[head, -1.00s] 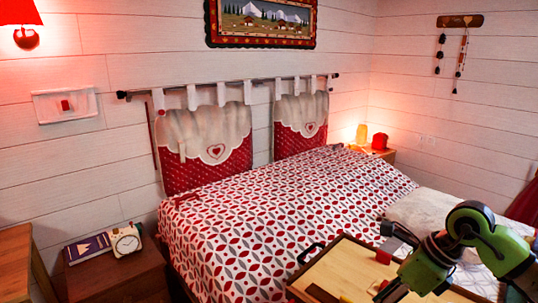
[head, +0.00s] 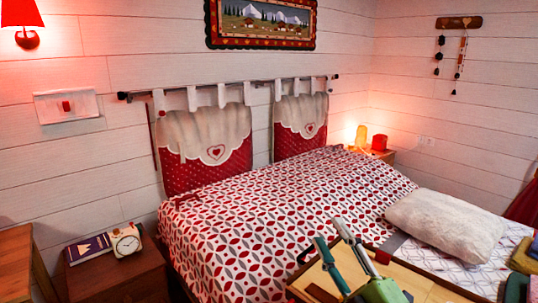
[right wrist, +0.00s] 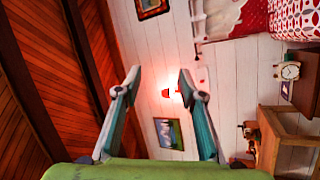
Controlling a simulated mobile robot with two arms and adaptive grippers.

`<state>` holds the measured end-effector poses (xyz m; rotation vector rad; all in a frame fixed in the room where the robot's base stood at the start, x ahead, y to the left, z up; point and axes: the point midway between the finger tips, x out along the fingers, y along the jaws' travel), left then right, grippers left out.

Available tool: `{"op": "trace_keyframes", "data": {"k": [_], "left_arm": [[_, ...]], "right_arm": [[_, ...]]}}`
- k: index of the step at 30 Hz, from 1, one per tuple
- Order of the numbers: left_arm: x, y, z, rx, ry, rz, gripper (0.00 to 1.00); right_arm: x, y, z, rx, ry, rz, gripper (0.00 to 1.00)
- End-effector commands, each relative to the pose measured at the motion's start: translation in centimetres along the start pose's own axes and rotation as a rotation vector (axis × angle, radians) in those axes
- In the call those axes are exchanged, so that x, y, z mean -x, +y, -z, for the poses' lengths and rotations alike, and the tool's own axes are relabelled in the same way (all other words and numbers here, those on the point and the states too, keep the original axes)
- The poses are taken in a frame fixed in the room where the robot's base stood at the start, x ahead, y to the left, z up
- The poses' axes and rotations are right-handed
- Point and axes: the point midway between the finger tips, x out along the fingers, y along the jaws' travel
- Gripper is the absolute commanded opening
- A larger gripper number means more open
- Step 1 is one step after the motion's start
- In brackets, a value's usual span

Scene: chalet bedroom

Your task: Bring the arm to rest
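My right gripper (head: 334,236) stands in the lower middle of the head view, pointing up over a wooden tray. In the right wrist view its two fingers (right wrist: 159,80) are spread apart with nothing between them. That camera looks across the room, turned on its side, at the white wall and the wooden ceiling.
The wooden tray (head: 435,288) with a black handle lies on the patterned bed (head: 250,230). A beige pillow (head: 445,225) and folded cloths (head: 522,258) are at the right. An alarm clock (head: 126,240) and a book (head: 89,249) sit on the left nightstand (head: 115,280).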

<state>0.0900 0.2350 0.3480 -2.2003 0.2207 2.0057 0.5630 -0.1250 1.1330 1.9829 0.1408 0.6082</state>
Motion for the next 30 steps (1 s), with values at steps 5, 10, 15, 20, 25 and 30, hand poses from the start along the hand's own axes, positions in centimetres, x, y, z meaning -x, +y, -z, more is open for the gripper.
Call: {"op": "trace_keyframes", "data": {"k": [5, 10, 15, 20, 25, 30], "left_arm": [[0.0, 0.0, 0.1, 0.0, 0.002, 0.0, 0.62], [0.0, 0.0, 0.1, 0.0, 0.002, 0.0, 0.62], [0.0, 0.0, 0.1, 0.0, 0.002, 0.0, 0.62], [0.0, 0.0, 0.1, 0.0, 0.001, 0.0, 0.62], [0.0, 0.0, 0.1, 0.0, 0.001, 0.0, 0.62], [0.0, 0.0, 0.0, 0.0, -0.001, 0.0, 0.62]], "right_arm": [[6.3, -5.3, -8.2, -0.314, -0.439, 0.102, 0.37], [16.1, -12.5, -12.4, -0.573, -0.845, 0.263, 0.37], [26.2, -18.1, -11.9, -0.757, -1.165, 0.441, 0.37], [33.4, -21.0, -9.5, -0.87, -1.375, 0.586, 0.37], [39.6, -22.6, -6.1, -0.957, -1.549, 0.727, 0.37], [40.9, -26.4, -7.5, -0.959, -1.582, 0.758, 0.37]]}}
